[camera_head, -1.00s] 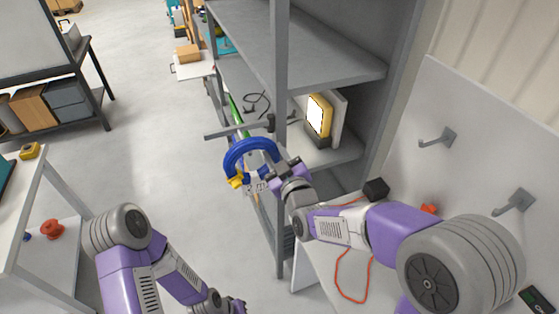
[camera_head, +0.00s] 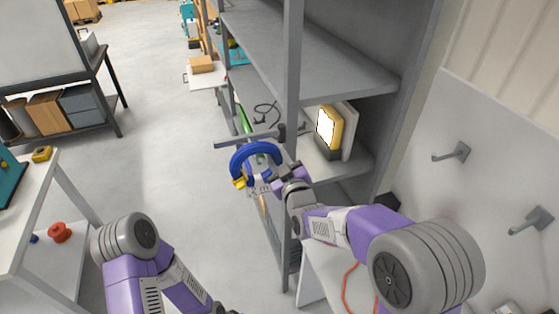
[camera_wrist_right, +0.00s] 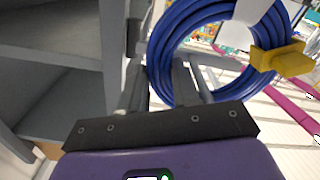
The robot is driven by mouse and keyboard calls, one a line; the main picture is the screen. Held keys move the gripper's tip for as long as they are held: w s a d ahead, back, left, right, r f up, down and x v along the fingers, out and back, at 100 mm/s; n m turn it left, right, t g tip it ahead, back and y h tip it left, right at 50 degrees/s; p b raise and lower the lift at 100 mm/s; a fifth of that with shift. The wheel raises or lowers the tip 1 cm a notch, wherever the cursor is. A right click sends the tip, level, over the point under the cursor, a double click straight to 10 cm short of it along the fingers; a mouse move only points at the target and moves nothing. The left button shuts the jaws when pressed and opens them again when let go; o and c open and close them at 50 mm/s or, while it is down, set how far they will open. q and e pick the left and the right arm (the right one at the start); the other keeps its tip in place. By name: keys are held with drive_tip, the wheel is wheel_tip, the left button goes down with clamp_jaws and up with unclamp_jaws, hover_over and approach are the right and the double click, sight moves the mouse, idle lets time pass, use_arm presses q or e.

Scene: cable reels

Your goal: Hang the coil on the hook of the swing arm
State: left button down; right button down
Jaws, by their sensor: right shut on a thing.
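The blue coil (camera_head: 238,160) is a ring of cable with a yellow clip (camera_head: 240,183) on its lower left. My right gripper (camera_head: 268,182) is shut on the coil, beside the shelf post. The coil fills the top of the right wrist view (camera_wrist_right: 165,62), with the fingers (camera_wrist_right: 190,85) at its lower part. The swing arm (camera_head: 234,142) is a grey bar reaching left from the post. The coil's top shows just below the bar; I cannot tell whether they touch. The hook's shape is not clear. My left arm is at the lower left, its fingers out of frame.
A grey shelf unit (camera_head: 340,75) with a yellow-framed device (camera_head: 328,125) stands behind the right arm. Wall hooks (camera_head: 455,152) are at the right. A white table (camera_head: 70,185) with a red spool (camera_head: 59,232) is at the left. The floor between is clear.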

drive_tip(key=shift+f, duration=0.1)
idle(0.3)
drive_tip(key=shift+c, duration=0.5)
unclamp_jaws()
drive_tip(key=shift+f, duration=0.1)
